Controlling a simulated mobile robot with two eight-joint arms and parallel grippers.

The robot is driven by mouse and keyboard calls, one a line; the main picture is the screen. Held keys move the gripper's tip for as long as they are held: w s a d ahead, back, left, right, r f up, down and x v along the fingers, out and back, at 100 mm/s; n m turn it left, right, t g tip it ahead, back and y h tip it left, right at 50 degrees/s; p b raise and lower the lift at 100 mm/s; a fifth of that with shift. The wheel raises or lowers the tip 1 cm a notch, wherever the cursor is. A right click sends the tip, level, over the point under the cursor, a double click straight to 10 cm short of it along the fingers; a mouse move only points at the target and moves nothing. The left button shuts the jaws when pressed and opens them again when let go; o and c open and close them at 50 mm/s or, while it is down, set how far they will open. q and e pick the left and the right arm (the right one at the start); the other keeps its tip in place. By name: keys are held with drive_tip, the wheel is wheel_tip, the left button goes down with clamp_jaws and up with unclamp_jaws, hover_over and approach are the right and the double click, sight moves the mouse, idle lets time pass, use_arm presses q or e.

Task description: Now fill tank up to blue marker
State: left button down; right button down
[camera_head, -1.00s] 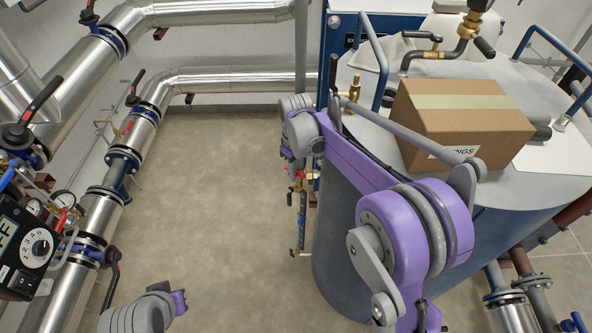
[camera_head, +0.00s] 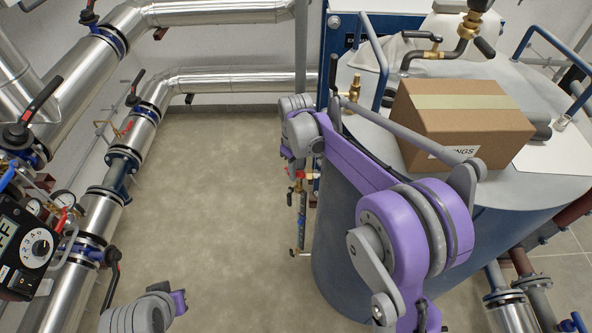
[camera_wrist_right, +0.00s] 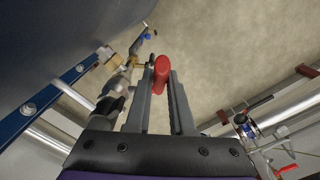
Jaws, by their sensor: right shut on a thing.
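The tank (camera_head: 345,240) is a large blue-grey cylinder with a pale top at the right of the head view. A slim upright level gauge (camera_head: 302,222) stands at its left side; its liquid level and blue marker are too small to make out. My right gripper (camera_wrist_right: 161,78) is shut on a red valve handle (camera_wrist_right: 161,70), which sits between its two grey fingers. In the head view this red handle (camera_head: 311,175) shows at the top of the gauge, and my right wrist hides part of it.
A cardboard box (camera_head: 462,118) lies on the tank top near a blue rail (camera_head: 374,62). Silver pipes (camera_head: 125,160) with valves run along the left and back. A black control box with a dial (camera_head: 30,248) is at the left edge. The middle floor is clear.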

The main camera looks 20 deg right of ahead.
drive_tip(key=shift+s+d+f+t+b, duration=0.1)
drive_tip(key=shift+s+f+t+b, duration=0.05)
drive_tip(key=shift+f+t+b, duration=0.15)
drive_tip(key=shift+s+d+t+y, duration=0.1)
drive_tip(key=shift+s+t+y, duration=0.1)
drive_tip(key=shift+t+y, duration=0.1)
drive_tip(key=c, duration=0.8)
unclamp_jaws()
drive_tip(key=shift+w+r, duration=0.1)
wheel_tip(320, 180, up, 10)
drive_tip(key=shift+f, duration=0.1)
